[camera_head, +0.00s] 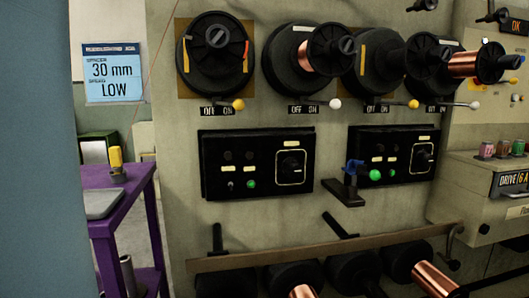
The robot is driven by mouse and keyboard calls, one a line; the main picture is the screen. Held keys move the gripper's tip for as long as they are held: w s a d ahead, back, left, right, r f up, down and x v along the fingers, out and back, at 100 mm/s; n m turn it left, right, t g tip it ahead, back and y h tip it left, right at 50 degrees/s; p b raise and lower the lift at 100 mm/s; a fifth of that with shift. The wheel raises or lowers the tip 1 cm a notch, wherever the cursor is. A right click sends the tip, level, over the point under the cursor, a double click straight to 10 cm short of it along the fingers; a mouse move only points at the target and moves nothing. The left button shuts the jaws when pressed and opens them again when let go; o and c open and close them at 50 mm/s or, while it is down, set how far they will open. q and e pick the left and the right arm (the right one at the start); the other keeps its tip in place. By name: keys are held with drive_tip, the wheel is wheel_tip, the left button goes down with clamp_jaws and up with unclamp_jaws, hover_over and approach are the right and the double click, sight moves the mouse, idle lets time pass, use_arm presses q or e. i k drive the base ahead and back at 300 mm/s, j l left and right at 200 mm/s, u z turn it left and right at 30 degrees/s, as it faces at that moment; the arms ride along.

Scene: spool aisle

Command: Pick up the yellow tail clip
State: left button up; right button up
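I cannot single out the yellow tail clip for certain. Small yellow strips show on the black spool flanges: one on the left side of the far-left flange (187,56), and one on the third flange (362,52). An orange and yellow piece (246,56) sits on the right side of the far-left flange. A yellow upright object (116,158) stands on the purple cart (137,187) at the left. Neither of my grippers is in view.
A beige machine panel (215,230) carries spools, levers and two black control boxes (257,163). A blue item (353,167) stands on a dark bracket between them. A rail (320,245) crosses above lower spools. A blue-grey surface (35,150) fills the left edge.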

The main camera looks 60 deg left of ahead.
sight(115, 152)
drive_tip(key=u, duration=2.8)
